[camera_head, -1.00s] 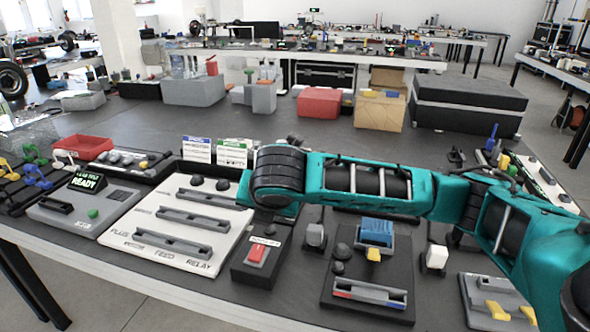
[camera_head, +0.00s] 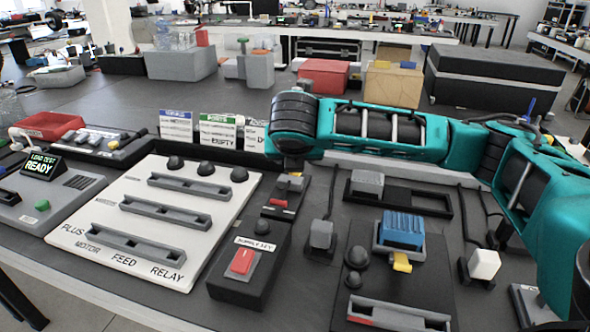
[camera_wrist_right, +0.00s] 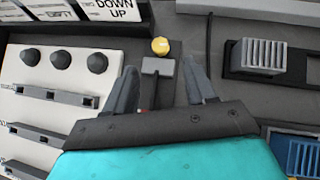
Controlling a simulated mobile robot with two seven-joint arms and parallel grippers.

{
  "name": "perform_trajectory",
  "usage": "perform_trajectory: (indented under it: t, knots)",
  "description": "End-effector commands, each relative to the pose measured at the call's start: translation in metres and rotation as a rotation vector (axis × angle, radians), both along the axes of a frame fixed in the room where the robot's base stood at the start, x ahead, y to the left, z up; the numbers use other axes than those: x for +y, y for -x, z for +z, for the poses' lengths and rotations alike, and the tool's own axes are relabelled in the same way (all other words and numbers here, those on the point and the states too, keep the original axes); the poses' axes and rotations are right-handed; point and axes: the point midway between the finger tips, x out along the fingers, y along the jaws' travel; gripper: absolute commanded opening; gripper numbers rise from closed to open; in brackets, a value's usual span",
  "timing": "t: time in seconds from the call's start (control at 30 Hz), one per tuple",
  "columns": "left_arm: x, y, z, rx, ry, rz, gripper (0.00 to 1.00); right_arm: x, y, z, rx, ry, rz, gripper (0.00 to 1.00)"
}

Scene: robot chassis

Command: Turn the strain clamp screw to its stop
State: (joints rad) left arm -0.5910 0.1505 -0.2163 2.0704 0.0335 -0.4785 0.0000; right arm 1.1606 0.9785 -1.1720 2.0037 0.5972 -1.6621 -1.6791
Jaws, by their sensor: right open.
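A round yellow knob (camera_wrist_right: 160,46), which looks like the clamp screw, shows just beyond a grey block (camera_wrist_right: 157,68) in the right wrist view. In the head view the grey block (camera_head: 290,182) and a red part (camera_head: 279,203) sit on a small dark base behind the supply key box; the yellow knob is hidden there by my wrist. My right gripper (camera_wrist_right: 159,66) points down over this unit. Its fingers are open, one on each side of the grey block, with the knob ahead between their tips. I see no contact. My left gripper is not in view.
The supply key box (camera_head: 240,270) with a red switch stands in front. The white relay panel (camera_head: 155,220) lies to the left, with label cards (camera_head: 218,130) behind it. A blue finned block (camera_head: 402,229) and a grey finned block (camera_head: 367,183) are to the right.

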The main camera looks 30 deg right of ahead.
Motion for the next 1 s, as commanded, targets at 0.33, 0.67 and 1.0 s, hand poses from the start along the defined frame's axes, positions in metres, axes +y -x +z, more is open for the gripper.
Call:
perform_trajectory:
  t: [0.33, 0.67, 1.0]
  knots:
    - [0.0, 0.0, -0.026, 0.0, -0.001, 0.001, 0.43, -0.028, -0.041, -0.053, 0.001, 0.0, -0.001, 0.55]
    - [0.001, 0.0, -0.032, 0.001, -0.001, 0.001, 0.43, -0.037, -0.055, -0.067, 0.0, -0.001, 0.001, 0.55]
    - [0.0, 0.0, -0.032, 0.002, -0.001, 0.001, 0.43, -0.037, -0.055, -0.067, 0.0, -0.001, 0.001, 0.44]
